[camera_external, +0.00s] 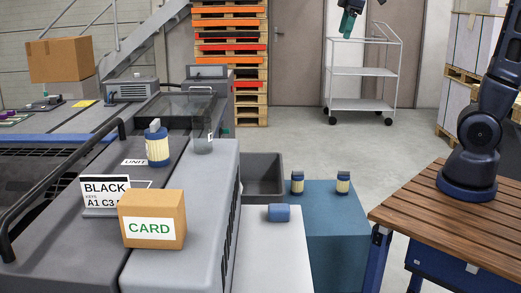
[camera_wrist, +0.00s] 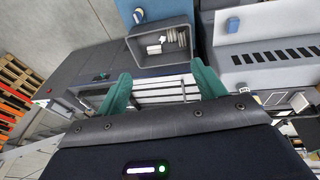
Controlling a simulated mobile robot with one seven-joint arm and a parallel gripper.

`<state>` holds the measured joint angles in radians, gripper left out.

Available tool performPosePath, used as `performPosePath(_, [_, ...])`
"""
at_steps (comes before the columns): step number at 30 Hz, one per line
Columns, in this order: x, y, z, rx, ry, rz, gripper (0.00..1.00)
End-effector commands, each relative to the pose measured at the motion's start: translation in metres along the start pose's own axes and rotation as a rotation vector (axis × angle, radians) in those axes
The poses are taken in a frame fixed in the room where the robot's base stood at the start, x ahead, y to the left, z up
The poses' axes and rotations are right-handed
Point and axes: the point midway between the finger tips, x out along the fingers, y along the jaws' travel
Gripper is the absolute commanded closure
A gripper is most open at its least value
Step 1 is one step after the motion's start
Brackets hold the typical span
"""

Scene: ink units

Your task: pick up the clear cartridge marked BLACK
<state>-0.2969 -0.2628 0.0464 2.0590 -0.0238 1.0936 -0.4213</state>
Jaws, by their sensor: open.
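A small clear container (camera_external: 203,141) with a small dark mark stands on the grey machine's top; I cannot read the mark or confirm it is the cartridge. A white card reading BLACK and A1 C3 (camera_external: 105,191) stands upright at the left. My gripper (camera_external: 347,22) hangs high at the top of the external view, above and far behind the machines. In the wrist view its two teal fingers (camera_wrist: 163,84) are spread with nothing between them. No cartridge marked BLACK can be made out in the wrist view.
A cardboard box marked CARD (camera_external: 153,219) sits at front left. Two smaller ones (camera_external: 297,183) (camera_external: 343,183) stand on the blue cabinet (camera_external: 340,225). A grey bin (camera_external: 263,176) is beside it.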

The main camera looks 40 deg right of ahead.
Motion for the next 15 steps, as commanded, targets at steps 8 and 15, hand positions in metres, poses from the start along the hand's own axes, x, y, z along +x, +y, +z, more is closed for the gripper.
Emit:
performPosePath(8, [0.016, -0.026, -0.101, -0.277, -0.033, -0.049, 0.31])
performPosePath(15, [0.039, -0.065, -0.183, -0.514, -0.054, -0.092, 0.31])
